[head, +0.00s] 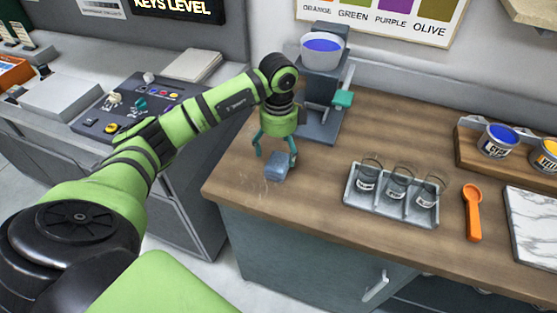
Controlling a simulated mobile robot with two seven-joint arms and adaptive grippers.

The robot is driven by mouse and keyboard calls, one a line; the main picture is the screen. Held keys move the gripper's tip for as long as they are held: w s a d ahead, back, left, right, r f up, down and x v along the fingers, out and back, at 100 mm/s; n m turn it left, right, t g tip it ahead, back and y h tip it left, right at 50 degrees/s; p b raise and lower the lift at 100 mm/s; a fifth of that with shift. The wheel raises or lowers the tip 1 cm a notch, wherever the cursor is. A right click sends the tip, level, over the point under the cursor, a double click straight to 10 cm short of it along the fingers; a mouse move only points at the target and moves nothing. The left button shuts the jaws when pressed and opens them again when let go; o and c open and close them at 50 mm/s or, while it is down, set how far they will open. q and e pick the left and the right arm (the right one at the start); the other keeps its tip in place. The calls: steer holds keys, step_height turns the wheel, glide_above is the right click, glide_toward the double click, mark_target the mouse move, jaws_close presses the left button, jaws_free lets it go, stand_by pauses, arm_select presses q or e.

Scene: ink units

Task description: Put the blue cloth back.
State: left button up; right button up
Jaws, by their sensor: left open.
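The blue cloth (277,167) is a small folded blue-grey bundle on the wooden counter (330,230), near its left end. My left gripper (276,157) points down right over the cloth, with its teal fingers spread to either side. The fingertips look close to the cloth, but I cannot tell whether they touch it. The gripper is open. My right gripper is not in view.
Behind the gripper stands a grey dispenser (322,85) holding a white tub of blue ink. To the right are a tray (409,208) with three glass jars, an orange spoon (472,212), a marble slab (536,225) and ink tins (498,141). A control panel (128,108) is left.

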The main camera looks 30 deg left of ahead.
mark_target(279, 160)
arm_select(q)
step_height(279, 160, up, 8)
steer(key=b, duration=0.1)
steer(key=shift+f+b, duration=0.25)
steer(key=shift+b, duration=0.05)
stand_by(0.3)
